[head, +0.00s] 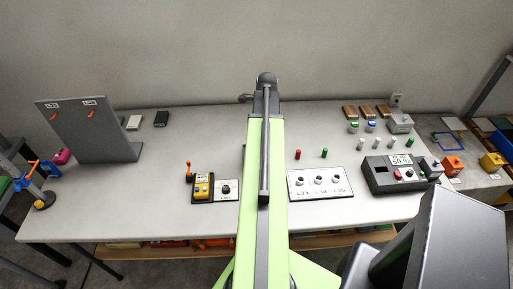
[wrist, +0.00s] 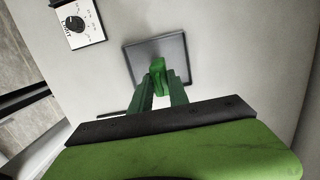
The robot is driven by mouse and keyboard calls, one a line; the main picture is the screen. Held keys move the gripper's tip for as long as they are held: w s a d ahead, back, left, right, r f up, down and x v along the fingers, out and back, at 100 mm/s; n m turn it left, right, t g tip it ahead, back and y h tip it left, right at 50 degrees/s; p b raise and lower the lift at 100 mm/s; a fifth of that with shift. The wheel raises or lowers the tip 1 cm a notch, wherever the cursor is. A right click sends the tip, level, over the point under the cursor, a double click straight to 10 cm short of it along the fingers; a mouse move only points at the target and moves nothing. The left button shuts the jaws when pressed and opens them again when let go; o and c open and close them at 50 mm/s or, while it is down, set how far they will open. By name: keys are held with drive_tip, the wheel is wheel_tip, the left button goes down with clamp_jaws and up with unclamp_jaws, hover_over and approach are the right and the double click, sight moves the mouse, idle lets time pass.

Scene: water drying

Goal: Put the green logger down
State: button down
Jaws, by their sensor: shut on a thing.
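The green logger (wrist: 158,66) is between the two fingertips of my gripper (wrist: 160,82) in the wrist view. The gripper is shut on it. Behind the logger, in the wrist view, lies a dark-rimmed grey square plate (wrist: 175,49) on the pale table. The logger overlaps the plate in the picture; I cannot tell whether it touches it or hangs above it. In the head view my own arm covers the middle of the table, and the logger and fingertips are hidden.
A white panel with a black knob (wrist: 91,32) is at the upper left of the wrist view. In the head view, a yellow device (head: 202,188), a white panel with several knobs (head: 320,191) and a dark box (head: 381,187) stand on the table (head: 110,204). A grey upright board (head: 88,133) stands left.

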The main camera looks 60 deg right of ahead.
wheel_tip(320, 180, down, 4)
drive_tip(key=b, duration=0.4)
drive_tip(key=shift+f, duration=0.25)
drive_tip(key=shift+r, duration=0.25)
drive_tip(key=shift+f, duration=0.2)
drive_tip(key=c, duration=1.3)
unclamp_jaws()
drive_tip(key=shift+o, duration=0.2)
drive_tip(key=shift+r, duration=0.1)
drive_tip(key=r+p, duration=0.8)
drive_tip(key=s+r+p, duration=0.1)
drive_tip(key=r+p, duration=0.3)
drive_tip(key=shift+d+r, duration=0.2)
drive_tip(key=shift+d, duration=0.2)
drive_tip(key=shift+f, duration=0.15)
